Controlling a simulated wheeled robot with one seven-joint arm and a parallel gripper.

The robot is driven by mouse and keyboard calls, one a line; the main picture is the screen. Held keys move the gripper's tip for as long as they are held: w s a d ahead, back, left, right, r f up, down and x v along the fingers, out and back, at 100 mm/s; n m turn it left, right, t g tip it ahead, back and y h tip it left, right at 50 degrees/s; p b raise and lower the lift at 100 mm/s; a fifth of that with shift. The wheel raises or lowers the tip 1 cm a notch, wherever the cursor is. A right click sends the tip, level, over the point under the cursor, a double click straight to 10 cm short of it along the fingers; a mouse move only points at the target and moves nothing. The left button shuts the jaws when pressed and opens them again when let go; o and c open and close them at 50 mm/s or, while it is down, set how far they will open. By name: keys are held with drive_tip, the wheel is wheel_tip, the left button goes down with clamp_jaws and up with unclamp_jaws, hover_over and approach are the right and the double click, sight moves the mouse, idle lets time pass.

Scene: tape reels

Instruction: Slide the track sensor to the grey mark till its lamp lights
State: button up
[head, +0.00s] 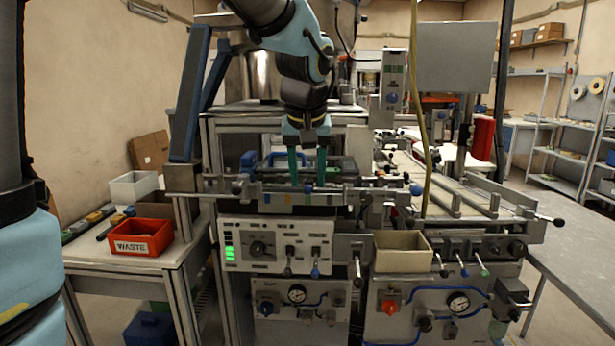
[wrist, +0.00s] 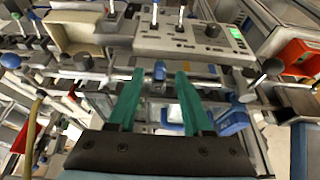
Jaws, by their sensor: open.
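My gripper (head: 307,178) points down over the front rail of the machine, its two green fingers apart and empty. It also shows in the wrist view (wrist: 157,84). A small blue piece on the rail, which looks like the track sensor (wrist: 159,70), sits just beyond the fingertips, between their lines. In the head view the same blue piece (head: 308,188) shows low between the fingertips. I cannot tell whether a finger touches it. The grey mark cannot be picked out against the grey rail (head: 350,190). No lit lamp can be made out on the blue piece.
A control panel (head: 275,245) with green lights and levers stands below the rail. A beige bin (head: 400,251) is to its right. A red WASTE bin (head: 141,237) stands on the left table. Knobs and clamps (head: 415,190) crowd the rail's right end.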

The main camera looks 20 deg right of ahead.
drive_tip(key=shift+w+d+f, duration=0.1)
drive_tip(key=shift+w+f, duration=0.15)
drive_tip(key=shift+f, duration=0.4)
clamp_jaws()
idle(1.0)
